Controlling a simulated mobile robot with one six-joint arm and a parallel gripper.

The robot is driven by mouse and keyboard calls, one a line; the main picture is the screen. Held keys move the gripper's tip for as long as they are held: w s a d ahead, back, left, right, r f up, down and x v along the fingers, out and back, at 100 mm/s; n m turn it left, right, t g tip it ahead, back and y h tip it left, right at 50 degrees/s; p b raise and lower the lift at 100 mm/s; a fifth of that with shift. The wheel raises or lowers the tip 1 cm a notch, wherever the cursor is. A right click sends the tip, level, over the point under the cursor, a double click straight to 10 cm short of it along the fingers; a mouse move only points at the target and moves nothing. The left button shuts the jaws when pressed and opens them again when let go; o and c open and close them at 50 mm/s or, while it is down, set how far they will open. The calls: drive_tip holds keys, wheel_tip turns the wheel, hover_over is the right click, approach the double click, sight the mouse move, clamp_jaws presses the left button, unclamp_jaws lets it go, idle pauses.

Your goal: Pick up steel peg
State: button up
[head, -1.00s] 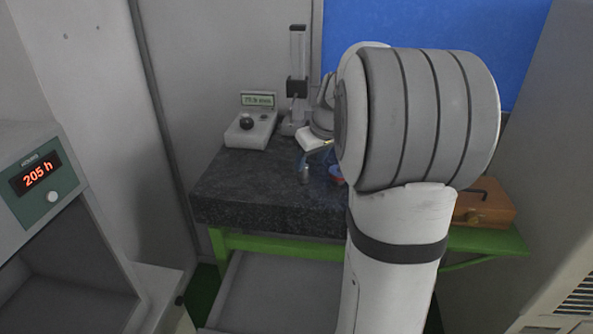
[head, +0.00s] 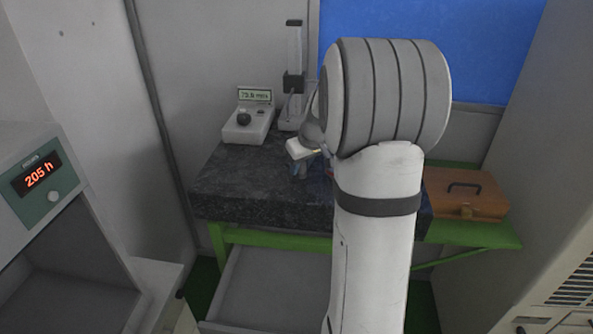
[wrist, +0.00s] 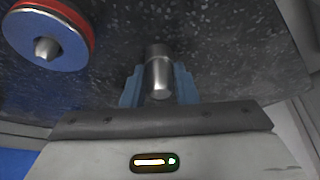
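The steel peg (wrist: 158,72) is a short shiny grey cylinder in the middle of the wrist view, between the two blue fingers of my gripper (wrist: 159,85). The fingers lie close against both its sides with no visible gap, so my gripper looks shut on it. Its far end reaches past the fingertips toward the dark speckled slab (wrist: 235,60); I cannot tell whether it touches the slab.
A round red-and-blue piece with a metal knob (wrist: 46,28) is at the wrist view's upper left. A gauge box with a display (head: 247,122) and an upright stand (head: 293,80) are at the slab's back. A brown wooden case (head: 465,195) is on the right.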

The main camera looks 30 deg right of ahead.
clamp_jaws()
drive_tip(key=shift+r, duration=0.15)
